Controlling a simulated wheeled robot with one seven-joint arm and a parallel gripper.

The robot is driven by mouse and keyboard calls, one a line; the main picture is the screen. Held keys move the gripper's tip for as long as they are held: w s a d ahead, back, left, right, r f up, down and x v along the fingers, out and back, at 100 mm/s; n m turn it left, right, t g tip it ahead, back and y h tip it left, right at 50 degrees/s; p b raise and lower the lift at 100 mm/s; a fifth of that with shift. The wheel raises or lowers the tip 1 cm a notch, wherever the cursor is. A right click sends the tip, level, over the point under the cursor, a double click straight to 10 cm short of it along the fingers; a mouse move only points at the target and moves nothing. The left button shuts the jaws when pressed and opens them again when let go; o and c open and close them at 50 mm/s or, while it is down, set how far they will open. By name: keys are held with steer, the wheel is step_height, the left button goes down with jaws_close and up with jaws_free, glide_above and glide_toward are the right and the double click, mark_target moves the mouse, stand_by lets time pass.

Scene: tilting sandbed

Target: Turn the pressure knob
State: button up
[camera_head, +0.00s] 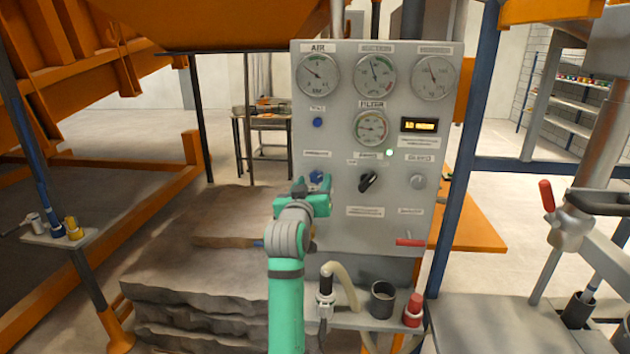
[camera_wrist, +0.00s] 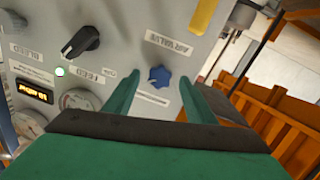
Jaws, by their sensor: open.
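A blue lobed knob (camera_head: 317,177) sits at the lower left of the grey control panel (camera_head: 340,225); its label is too small to read. It also shows in the wrist view (camera_wrist: 159,76), where it appears between my two green fingers. My gripper (camera_head: 312,188) is open and in front of the knob, covering its lower part in the head view. In the wrist view my gripper (camera_wrist: 159,88) has a finger on each side of the knob, with visible gaps. I cannot tell how far the fingertips are from the panel.
A black switch knob (camera_head: 368,182) and a grey knob (camera_head: 418,182) are right of the blue knob. A red-handled lever (camera_head: 410,242) sticks out lower right. Below, a shelf holds a hose (camera_head: 345,285) and a dark cup (camera_head: 382,300). Several gauges fill the panel's top.

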steer(key=shift+x, duration=1.1)
steer(key=c, duration=1)
steer(key=shift+m, duration=0.3)
